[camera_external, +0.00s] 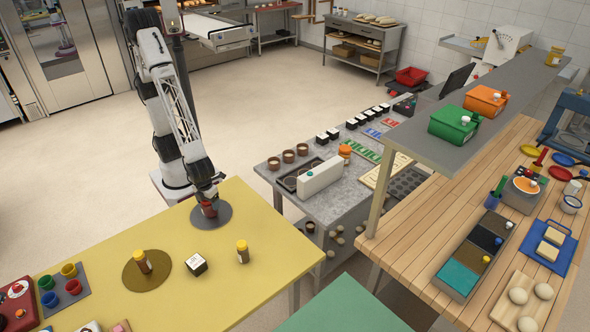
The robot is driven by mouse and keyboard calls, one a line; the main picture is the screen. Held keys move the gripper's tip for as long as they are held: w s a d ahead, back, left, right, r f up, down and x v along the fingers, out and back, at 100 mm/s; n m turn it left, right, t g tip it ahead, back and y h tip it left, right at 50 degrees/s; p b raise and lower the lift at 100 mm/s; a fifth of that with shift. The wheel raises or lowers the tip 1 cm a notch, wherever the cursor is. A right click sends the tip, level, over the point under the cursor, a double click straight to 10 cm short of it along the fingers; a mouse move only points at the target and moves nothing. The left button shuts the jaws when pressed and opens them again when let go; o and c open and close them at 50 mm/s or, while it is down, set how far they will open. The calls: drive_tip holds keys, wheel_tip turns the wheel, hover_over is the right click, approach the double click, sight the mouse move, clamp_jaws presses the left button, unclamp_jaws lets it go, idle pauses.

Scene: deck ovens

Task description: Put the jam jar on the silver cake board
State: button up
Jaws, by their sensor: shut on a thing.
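The silver cake board (221,221) is a dark grey disc at the far right part of the yellow table. My gripper (208,203) points down over its middle and is shut on the jam jar (209,210), a small dark red jar. The jar is upright, its upper part hidden by the fingers. It is within the board's outline; I cannot tell whether its base touches the board or hangs just above.
A gold round board (157,280) bears a brown jar with a yellow lid (142,262). A white-and-black box (196,264) and another yellow-lidded jar (243,252) stand nearby. Coloured cups (72,287) are at left. The table's right end is clear.

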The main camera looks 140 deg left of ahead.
drive_tip(key=shift+f, duration=0.1)
drive_tip(key=o, duration=1.1)
drive_tip(key=shift+o, duration=0.2)
wheel_tip(320, 180, up, 12)
drive_tip(key=shift+r, duration=0.15)
drive_tip(key=s+a+r+n+t, duration=0.1)
drive_tip(key=s+r+n, duration=0.5)
drive_tip(key=s, duration=0.4)
drive_tip(key=s+a+r+n+t, duration=0.1)
drive_tip(key=s+r+n, duration=0.4)
drive_tip(key=s, duration=0.5)
drive_tip(key=shift+a+r+n+t, duration=0.35)
drive_tip(key=shift+a+n, duration=0.45)
drive_tip(key=shift+n, duration=0.3)
